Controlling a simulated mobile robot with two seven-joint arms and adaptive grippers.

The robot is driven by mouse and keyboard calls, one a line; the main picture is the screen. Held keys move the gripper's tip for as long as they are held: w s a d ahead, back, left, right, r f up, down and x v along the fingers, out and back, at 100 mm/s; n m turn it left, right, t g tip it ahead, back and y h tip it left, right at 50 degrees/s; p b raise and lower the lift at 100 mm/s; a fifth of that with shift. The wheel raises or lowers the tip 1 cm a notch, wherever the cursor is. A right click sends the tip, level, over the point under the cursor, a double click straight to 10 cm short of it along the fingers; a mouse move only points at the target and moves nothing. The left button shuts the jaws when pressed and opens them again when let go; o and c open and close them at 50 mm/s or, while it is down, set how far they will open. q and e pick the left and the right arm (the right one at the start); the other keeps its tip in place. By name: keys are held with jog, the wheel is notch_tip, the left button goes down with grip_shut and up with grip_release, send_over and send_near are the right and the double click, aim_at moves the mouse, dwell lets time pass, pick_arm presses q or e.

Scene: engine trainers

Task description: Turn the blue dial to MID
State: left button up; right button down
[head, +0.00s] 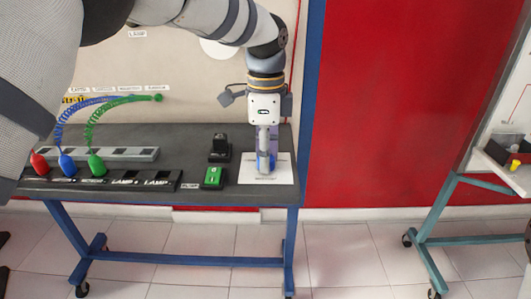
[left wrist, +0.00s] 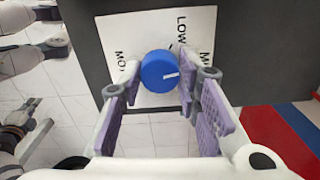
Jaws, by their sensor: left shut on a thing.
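The blue dial (left wrist: 160,70) sits on a white label plate (left wrist: 113,28) in the left wrist view. Its white pointer line points to the right of that view. The word LOW shows above the dial; the lettering at left and right is partly cut off by the fingers, so I cannot read it fully. My left gripper (left wrist: 158,92) is shut on the dial, with one purple-padded finger on each side. In the head view the left gripper (head: 266,160) points down at the dial, which is mostly hidden between the fingers. My right gripper is not in view.
The plate lies at the right end of a dark bench top (head: 190,140) with a blue frame. Left of it are a green switch (head: 213,177), a black block (head: 219,149) and plugs with coiled cables (head: 100,112). A red wall (head: 410,110) stands behind.

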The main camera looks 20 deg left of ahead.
pick_arm(q)
jog(key=shift+m, duration=0.8)
jog(key=o, duration=1.2)
notch_tip(320, 180, up, 12)
